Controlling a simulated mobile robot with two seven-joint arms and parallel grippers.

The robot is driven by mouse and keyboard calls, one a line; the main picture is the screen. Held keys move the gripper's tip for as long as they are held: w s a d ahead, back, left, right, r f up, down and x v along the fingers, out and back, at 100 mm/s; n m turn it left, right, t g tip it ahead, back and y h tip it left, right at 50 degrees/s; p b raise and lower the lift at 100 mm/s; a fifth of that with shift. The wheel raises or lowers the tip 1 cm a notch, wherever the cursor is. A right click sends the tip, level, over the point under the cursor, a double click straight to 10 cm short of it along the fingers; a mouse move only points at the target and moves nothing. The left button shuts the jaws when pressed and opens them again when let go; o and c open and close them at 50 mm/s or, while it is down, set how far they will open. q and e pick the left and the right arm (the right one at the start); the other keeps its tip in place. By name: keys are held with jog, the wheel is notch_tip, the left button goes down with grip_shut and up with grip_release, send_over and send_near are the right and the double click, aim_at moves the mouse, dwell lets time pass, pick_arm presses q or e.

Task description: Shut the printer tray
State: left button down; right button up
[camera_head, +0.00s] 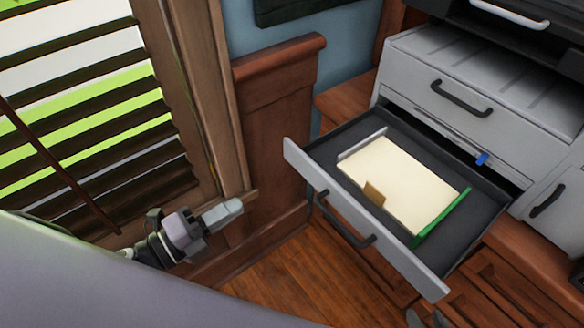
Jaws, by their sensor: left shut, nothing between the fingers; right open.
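The printer tray (318,180) is pulled well out of the grey printer (420,68). It has a light front panel with a dark bar handle (343,222) and a dark inside. A stack of cream paper (400,180) lies in it between a grey guide and a green guide. My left gripper (230,210) is shut and empty, left of the tray front and apart from it. My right gripper (427,319) shows only as fingertips at the bottom edge, open, just below the tray's near corner. The rest of it is out of view.
The printer stands on a wooden cabinet (345,102). A closed drawer with a dark handle (462,98) is above the tray, and another handle (547,200) is at the right. A window with blinds (80,120) is at the left. Wood floor shows below.

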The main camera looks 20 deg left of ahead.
pick_arm(q)
jog(key=p, duration=0.2)
send_near(302, 168)
jog(key=x, duration=0.5)
jog(key=shift+w+d+r, duration=0.1)
jog(key=shift+d+r, duration=0.05)
jog(key=shift+x, duration=0.8)
pick_arm(e)
jog(key=shift+s+d+r, duration=0.2)
jog(key=shift+d+r, duration=0.1)
jog(key=shift+r, duration=0.2)
